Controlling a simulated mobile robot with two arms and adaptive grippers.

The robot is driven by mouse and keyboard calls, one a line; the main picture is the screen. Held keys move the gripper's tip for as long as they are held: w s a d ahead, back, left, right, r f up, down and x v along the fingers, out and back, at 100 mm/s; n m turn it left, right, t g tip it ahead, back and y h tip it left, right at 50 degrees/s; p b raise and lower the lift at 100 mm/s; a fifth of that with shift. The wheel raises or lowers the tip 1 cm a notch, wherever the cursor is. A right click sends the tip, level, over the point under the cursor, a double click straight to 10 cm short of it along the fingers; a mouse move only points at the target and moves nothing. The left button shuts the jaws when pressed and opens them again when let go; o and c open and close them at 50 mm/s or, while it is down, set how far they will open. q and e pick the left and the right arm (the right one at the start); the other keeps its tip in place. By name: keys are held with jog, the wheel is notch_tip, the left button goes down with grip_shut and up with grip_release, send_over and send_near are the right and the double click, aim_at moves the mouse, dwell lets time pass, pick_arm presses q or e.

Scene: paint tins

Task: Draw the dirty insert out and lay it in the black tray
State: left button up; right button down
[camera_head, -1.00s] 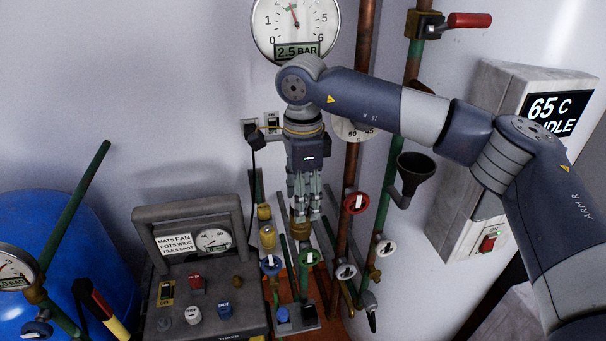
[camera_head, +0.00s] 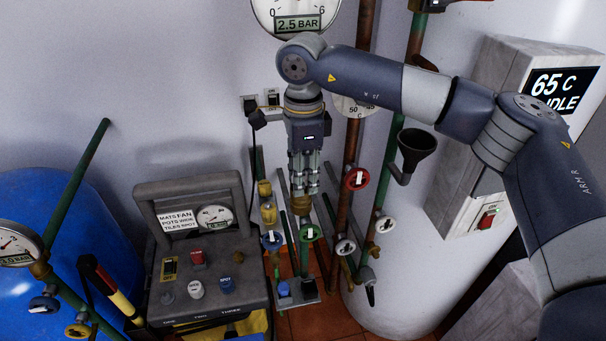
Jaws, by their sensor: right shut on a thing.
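My right gripper (camera_head: 304,190) points straight down in front of the pipes, with its fingers closed together. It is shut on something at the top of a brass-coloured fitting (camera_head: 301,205). The fingers hide most of what they hold, so I cannot tell whether this is the dirty insert or how far it sits in the fitting. I cannot make out a black tray in this view. My left gripper is out of view.
A red handwheel (camera_head: 356,179) and a black funnel (camera_head: 416,148) are right of the gripper. A control box (camera_head: 208,265) stands lower left, beside a blue tank (camera_head: 75,235). Orange floor tiles (camera_head: 333,318) show at the bottom.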

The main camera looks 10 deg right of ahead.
jog(key=shift+r, duration=0.1)
jog(key=shift+r+p, duration=1.5)
jog(key=shift+r, duration=1.25)
jog(key=shift+r, duration=0.2)
jog(key=shift+r+p, duration=1.15)
jog(key=shift+r, duration=0.8)
jog(key=shift+f, duration=0.1)
